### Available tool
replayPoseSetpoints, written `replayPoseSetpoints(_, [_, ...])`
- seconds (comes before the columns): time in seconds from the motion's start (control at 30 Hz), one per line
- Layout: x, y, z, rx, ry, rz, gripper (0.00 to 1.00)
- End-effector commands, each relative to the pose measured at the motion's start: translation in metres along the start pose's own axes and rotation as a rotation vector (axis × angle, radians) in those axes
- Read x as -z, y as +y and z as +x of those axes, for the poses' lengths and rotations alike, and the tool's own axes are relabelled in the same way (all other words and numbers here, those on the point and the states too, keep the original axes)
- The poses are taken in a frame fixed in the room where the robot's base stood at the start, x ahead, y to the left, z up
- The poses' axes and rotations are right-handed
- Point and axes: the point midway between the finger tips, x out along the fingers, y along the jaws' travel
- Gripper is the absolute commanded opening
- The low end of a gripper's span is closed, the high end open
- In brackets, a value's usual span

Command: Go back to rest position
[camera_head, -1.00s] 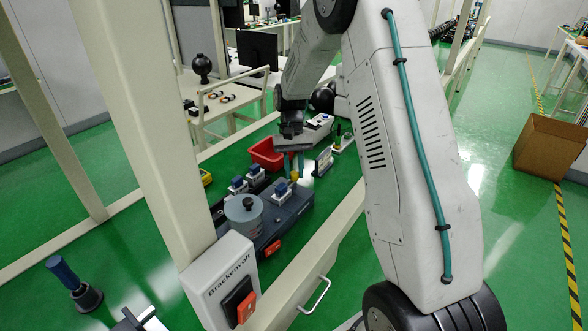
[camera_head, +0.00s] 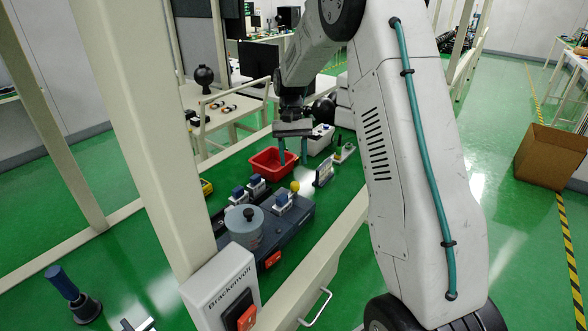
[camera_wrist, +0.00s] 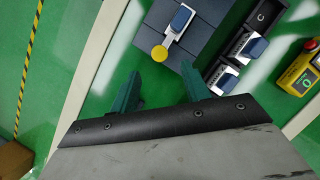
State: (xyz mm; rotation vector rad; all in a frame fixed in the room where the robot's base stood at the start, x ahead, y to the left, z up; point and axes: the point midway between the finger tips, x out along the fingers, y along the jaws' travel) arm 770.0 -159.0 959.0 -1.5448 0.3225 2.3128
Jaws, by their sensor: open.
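My gripper (camera_head: 292,158) is open, with its two teal fingers apart and nothing between them. In the head view it hangs above the green bench, by the red bin (camera_head: 265,163) and behind the dark blue-grey machine (camera_head: 290,217). The wrist view also shows the open gripper (camera_wrist: 158,85) with the yellow knob (camera_wrist: 159,53) just beyond its fingertips, apart from them. The knob sits at the end of a blue-and-white switch (camera_wrist: 181,20) on the machine.
A post (camera_head: 150,120) and a Brackenvolt box (camera_head: 222,290) with a red switch stand in front. Blue-topped blocks (camera_head: 256,185) and a grey cylinder (camera_head: 244,227) are by the machine. A cardboard box (camera_head: 550,155) lies on the floor at right.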

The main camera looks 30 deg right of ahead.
Motion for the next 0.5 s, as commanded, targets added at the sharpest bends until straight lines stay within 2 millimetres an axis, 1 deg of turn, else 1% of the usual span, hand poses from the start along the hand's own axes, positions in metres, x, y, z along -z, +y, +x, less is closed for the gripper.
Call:
replayPoseSetpoints(0.13, [-0.0001,0.0001,-0.0068,0.000,0.000,0.000,0.47])
replayPoseSetpoints(0.5, [-0.0002,0.0001,-0.0069,0.000,0.000,0.000,0.47])
